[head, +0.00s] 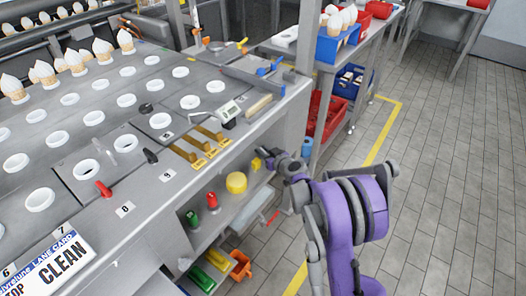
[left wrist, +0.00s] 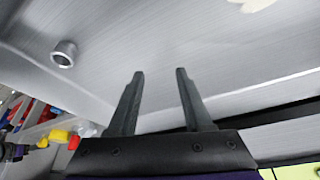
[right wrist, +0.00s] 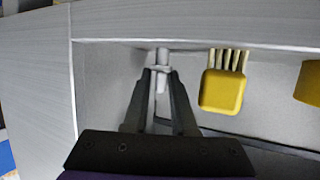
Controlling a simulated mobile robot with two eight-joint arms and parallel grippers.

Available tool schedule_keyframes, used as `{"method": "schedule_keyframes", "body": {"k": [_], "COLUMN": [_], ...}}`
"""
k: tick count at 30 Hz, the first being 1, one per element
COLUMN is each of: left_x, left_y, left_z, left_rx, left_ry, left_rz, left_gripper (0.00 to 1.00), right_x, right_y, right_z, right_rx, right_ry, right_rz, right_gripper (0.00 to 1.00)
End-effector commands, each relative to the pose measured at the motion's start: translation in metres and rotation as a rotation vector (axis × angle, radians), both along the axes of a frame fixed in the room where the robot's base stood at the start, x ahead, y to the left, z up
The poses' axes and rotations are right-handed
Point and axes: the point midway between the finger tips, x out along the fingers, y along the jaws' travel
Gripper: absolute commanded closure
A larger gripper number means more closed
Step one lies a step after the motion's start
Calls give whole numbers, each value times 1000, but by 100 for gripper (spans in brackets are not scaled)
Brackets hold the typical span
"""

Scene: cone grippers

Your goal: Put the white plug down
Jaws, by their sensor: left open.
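The white plug (right wrist: 161,80) is a pale, slim upright piece with a collar, between the fingertips of my right gripper (right wrist: 160,72) in the right wrist view. The fingers are drawn in on both sides of it, and part of it is hidden by them. In the head view my right gripper (head: 266,156) is at the shelf under the counter, and the plug cannot be made out there. My left gripper (left wrist: 160,72) is open and empty over a bare grey metal surface in the left wrist view; it does not show in the head view.
A yellow brush (right wrist: 222,90) lies just right of my right gripper. On the shelf in the head view are a yellow round piece (head: 236,182), a red plug (head: 212,201) and a green plug (head: 192,219). The counter (head: 150,205) edge overhangs them.

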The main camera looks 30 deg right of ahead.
Motion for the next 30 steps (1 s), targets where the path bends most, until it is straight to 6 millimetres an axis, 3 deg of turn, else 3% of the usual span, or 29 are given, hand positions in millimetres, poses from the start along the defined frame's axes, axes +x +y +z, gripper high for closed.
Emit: {"method": "schedule_keyframes", "body": {"k": [5, 15, 21, 27, 30], "left_x": [-1, -2, -3, -3, -3], "left_y": [0, 0, 0, 0, 0], "left_z": [5, 24, 30, 31, 31], "left_rx": [0, 0, 0, 0, 0], "left_ry": [-2, -8, -10, -11, -11], "left_rz": [0, 0, 0, 0, 0], "left_gripper": [50, 50, 50, 50, 50], "right_x": [-10, -77, -104, -113, -115], "right_y": [-1, 0, 0, 0, 11], "right_z": [8, 33, 42, 45, 48], "right_rx": [-1, -1, 1, 0, 7], "right_ry": [0, -1, 0, 0, 15], "right_rz": [-2, -2, -1, 0, 16], "right_gripper": [75, 75, 75, 75, 75]}}
